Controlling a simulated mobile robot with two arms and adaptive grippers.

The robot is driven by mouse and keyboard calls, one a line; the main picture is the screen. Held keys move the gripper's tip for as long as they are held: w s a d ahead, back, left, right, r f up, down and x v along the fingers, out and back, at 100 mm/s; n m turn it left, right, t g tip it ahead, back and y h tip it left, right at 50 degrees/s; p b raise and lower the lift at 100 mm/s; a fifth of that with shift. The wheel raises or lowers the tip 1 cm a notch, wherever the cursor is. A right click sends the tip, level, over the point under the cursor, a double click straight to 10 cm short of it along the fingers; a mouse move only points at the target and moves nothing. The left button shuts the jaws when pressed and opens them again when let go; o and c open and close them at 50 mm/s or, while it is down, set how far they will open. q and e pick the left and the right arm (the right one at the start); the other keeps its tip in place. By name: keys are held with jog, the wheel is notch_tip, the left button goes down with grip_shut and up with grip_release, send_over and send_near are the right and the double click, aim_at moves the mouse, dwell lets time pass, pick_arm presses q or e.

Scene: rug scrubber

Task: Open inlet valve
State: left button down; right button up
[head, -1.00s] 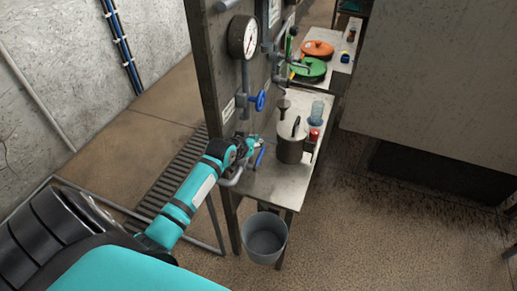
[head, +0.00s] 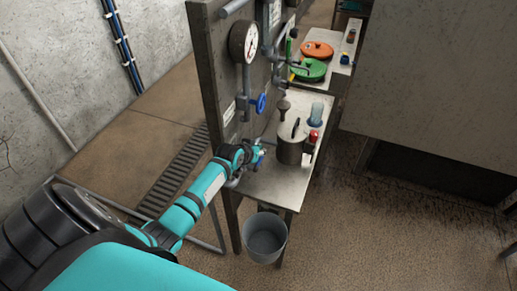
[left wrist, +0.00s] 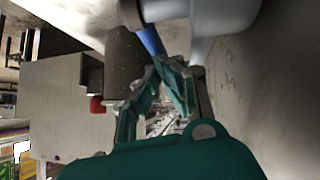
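A blue lever handle (head: 260,161) sits low at the front edge of the panel, above the near end of the metal bench, partly hidden by my left gripper. A blue handwheel (head: 261,103) is on the pipe below the round gauge. My left gripper (head: 262,151) is at the lever. In the left wrist view, the blue lever (left wrist: 151,41) comes from under a pale grey pipe fitting (left wrist: 205,18) and reaches the teal fingertips (left wrist: 163,68). The fingertips are close together; whether they grip the lever is unclear. My right gripper is out of view.
A grey lidded pot (head: 291,148), a red-capped item (head: 314,136) and a clear bluish container (head: 317,111) stand on the bench. A bucket (head: 265,238) is below its near end. Orange (head: 317,49) and green (head: 309,70) round items lie farther back. The floor to the right is open.

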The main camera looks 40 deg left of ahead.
pick_arm(q)
jog(key=shift+s+d+f, duration=0.1)
jog(key=shift+d+f, duration=0.05)
jog(key=shift+f, duration=0.25)
jog(key=shift+s, duration=0.1)
jog(key=shift+s+r, duration=0.15)
jog(key=shift+s, duration=0.05)
jog(key=v, duration=1.1)
jog(key=shift+r, duration=0.45)
jog(key=p+v, duration=0.9)
